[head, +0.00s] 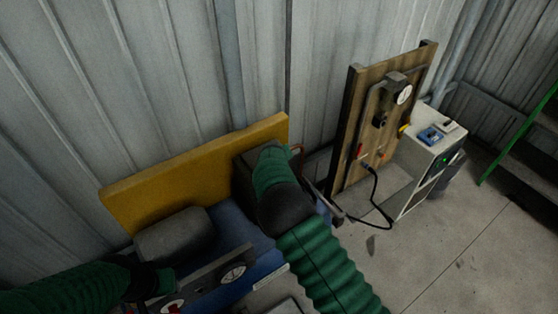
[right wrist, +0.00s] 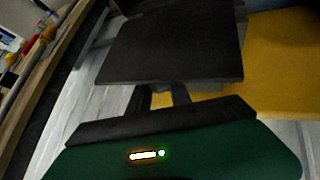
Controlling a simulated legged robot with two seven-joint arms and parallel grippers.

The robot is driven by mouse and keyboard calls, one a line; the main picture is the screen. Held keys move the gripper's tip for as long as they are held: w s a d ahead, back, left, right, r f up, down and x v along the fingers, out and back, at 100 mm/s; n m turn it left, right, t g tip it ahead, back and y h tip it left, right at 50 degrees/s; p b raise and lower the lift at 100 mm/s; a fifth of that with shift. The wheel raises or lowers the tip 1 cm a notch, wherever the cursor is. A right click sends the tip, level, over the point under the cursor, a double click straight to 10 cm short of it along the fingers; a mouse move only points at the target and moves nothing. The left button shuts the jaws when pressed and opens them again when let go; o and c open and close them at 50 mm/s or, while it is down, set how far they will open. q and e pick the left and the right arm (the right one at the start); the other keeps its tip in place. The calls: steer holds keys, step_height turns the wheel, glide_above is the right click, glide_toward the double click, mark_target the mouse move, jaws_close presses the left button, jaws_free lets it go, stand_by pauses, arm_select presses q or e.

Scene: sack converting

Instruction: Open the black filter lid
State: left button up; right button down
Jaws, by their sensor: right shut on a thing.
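The black filter lid (right wrist: 170,45) is a flat dark panel filling the upper middle of the right wrist view. In the head view, the dark filter box (head: 243,182) stands in front of the yellow board, mostly covered by my right arm. My right gripper (right wrist: 165,97) is shut on the lid's near edge; the exact contact is hard to see in the dark. My right fingertips are hidden in the head view. How far the lid is raised cannot be told. My left gripper (head: 160,284) is at the lower left, by the gauge panel; its fingers are too dark to read.
A yellow board (head: 150,195) stands behind the blue machine (head: 228,225). A grey rounded block (head: 175,237) and a panel with a gauge (head: 232,273) are to the left. A wooden board (head: 350,150) with a gauge and cable, and a white cabinet (head: 420,165), stand right. Floor is clear at lower right.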

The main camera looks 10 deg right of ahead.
steer(key=shift+w+a+f+b, duration=0.3)
steer(key=shift+w+a+f, duration=0.2)
steer(key=shift+f, duration=0.1)
steer(key=shift+s+d, duration=0.1)
steer(key=c, duration=1.5)
jaws_free()
steer(key=shift+f, duration=0.1)
steer(key=shift+o, duration=1.3)
